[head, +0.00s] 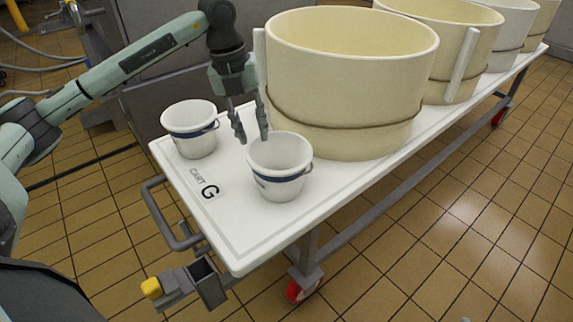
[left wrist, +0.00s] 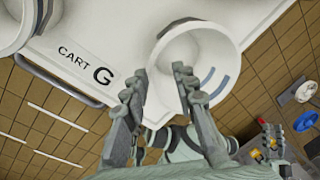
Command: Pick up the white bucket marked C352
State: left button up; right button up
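Two white buckets with blue bands stand upright on the white cart top (head: 233,235). The nearer bucket (head: 280,178) is right of the "CART G" label; the other bucket (head: 190,135) is farther left. No C352 marking is legible on either. My left gripper (head: 251,138) points down, open and empty, at the back-left rim of the nearer bucket. In the left wrist view the open fingers (left wrist: 160,78) lie at the rim of that bucket (left wrist: 200,60); contact cannot be told. The other bucket is partly cut off there (left wrist: 14,25).
A large cream vat (head: 345,95) stands close behind the nearer bucket, with more vats (head: 450,50) farther along the cart. A grey handle (head: 165,215) sticks out at the cart's left end. The tiled floor (head: 430,240) in front is clear.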

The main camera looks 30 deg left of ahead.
aim_at(255, 169)
pick_arm(q)
jog(key=f, duration=0.1)
jog(key=s+f, duration=0.2)
jog(key=f, duration=0.1)
jog(key=shift+s+d, duration=0.1)
jog(key=shift+d, duration=0.2)
jog(key=f, duration=0.3)
jog(key=d+f, duration=0.1)
jog(key=f, duration=0.1)
grip_shut()
pick_arm(e)
jog(key=shift+w+a+r+t, duration=0.3)
jog(key=shift+w+r+t, duration=0.2)
jog(key=shift+r, duration=0.25)
jog(key=shift+w+a+r+t, duration=0.3)
jog(key=shift+w+r+t, duration=0.15)
jog(key=shift+r, duration=0.3)
